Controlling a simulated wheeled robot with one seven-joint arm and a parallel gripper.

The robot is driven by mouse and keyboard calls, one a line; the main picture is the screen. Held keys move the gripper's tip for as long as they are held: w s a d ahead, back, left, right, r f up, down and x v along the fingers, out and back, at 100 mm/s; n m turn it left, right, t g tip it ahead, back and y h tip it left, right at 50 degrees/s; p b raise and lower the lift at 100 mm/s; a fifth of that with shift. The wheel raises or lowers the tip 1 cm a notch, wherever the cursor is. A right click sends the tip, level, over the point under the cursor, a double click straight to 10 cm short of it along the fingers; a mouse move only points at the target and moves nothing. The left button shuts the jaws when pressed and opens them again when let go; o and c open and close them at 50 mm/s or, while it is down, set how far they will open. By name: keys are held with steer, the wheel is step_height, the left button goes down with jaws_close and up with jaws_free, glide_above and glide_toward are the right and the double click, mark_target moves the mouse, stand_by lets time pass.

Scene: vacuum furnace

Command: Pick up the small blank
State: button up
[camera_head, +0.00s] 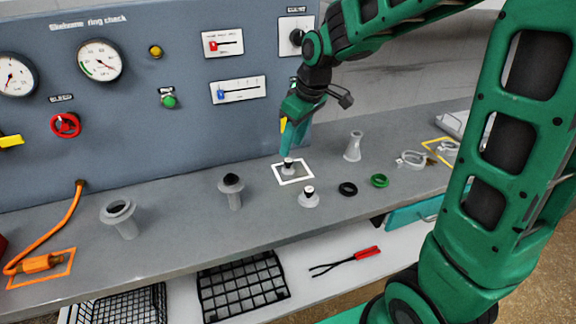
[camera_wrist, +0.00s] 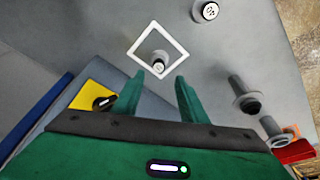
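A small grey blank with a dark top (camera_head: 288,167) stands inside a white square outline (camera_head: 279,177) on the grey bench. In the wrist view the blank (camera_wrist: 159,62) shows just beyond my fingertips, inside the white outline (camera_wrist: 178,43). My gripper (camera_head: 285,150) points down over the square. In the wrist view its two fingers (camera_wrist: 160,75) are apart with nothing between them. I cannot tell the exact height gap to the blank.
A flanged grey fitting with a black top (camera_head: 233,190) and a larger flanged fitting (camera_head: 122,216) stand to the left. A grey flared piece (camera_head: 353,146), a black ring (camera_head: 348,189) and a green ring (camera_head: 380,181) are to the right. The gauge panel (camera_head: 130,110) rises behind.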

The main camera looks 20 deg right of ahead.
mark_target(289, 160)
steer(key=shift+d+x, duration=0.2)
steer(key=shift+x, duration=1.5)
steer(key=shift+d+x, duration=0.2)
steer(key=shift+x, duration=1.55)
steer(key=shift+s+f, duration=0.1)
steer(key=shift+s, duration=0.05)
steer(key=c, duration=1)
